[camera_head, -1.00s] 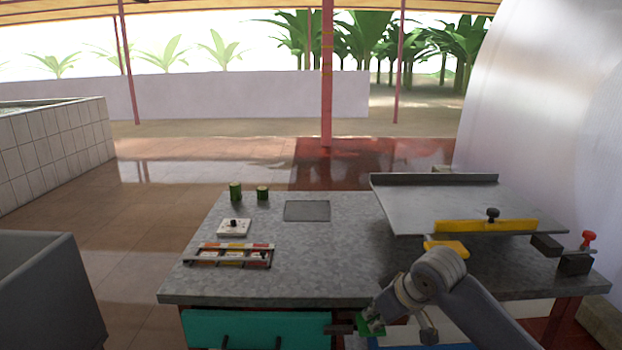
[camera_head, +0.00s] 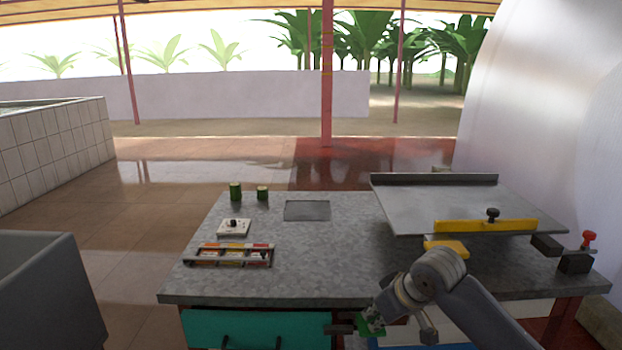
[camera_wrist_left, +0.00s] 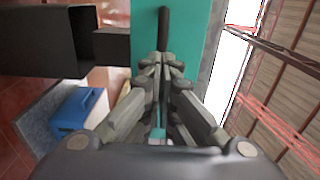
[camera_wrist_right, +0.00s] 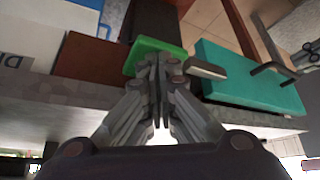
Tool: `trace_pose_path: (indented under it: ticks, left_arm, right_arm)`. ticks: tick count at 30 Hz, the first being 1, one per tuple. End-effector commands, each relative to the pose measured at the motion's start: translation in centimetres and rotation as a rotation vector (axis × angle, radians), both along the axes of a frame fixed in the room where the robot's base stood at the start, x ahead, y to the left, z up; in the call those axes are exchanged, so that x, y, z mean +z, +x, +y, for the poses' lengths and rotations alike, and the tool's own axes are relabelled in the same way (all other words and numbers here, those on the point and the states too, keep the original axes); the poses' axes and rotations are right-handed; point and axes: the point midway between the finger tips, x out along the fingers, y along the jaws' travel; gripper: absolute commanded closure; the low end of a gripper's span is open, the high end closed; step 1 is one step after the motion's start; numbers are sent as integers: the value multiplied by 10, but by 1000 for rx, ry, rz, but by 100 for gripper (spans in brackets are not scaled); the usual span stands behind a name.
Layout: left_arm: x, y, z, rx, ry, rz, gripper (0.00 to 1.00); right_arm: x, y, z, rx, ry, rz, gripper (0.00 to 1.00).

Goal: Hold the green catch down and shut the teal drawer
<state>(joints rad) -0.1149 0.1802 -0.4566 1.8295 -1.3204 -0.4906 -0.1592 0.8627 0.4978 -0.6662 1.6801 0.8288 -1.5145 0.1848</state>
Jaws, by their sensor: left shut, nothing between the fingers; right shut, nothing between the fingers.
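The teal drawer (camera_head: 258,327) shows its front under the left part of the bench, with dark handles along its lower part. How far it stands out, I cannot tell. The green catch (camera_head: 375,320) is right of the drawer, partly hidden by my right gripper (camera_head: 366,331). In the right wrist view, my right gripper (camera_wrist_right: 158,62) is shut and empty, its tips at the edge of the green catch (camera_wrist_right: 152,50). In the left wrist view, my left gripper (camera_wrist_left: 160,62) is shut and empty in front of the teal drawer (camera_wrist_left: 202,35), close to a dark handle (camera_wrist_left: 163,24). Contact is unclear.
The stone-topped bench (camera_head: 310,270) carries a parts tray (camera_head: 230,256), a white switch plate (camera_head: 234,227) and two green cylinders at the back. A metal plate with a yellow bar (camera_head: 485,225) covers its right side. A blue box (camera_wrist_left: 80,112) is at lower left in the left wrist view.

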Motion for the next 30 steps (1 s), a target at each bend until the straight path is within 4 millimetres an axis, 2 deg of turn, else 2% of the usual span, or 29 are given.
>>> trace_pose_path:
  ticks: [7, 23, 30]
  left_arm:
    - [0, 0, 0, 0, 0, 0, 100]
    - [0, 0, 0, 0, 0, 0, 100]
    - [0, 5, 0, 0, 0, -1, 100]
  right_arm:
    - [-4, 0, 0, 0, -2, 3, 100]
    - [-25, 0, 0, 0, 0, 3, 100]
    - [-25, 0, 0, 1, -1, 3, 100]
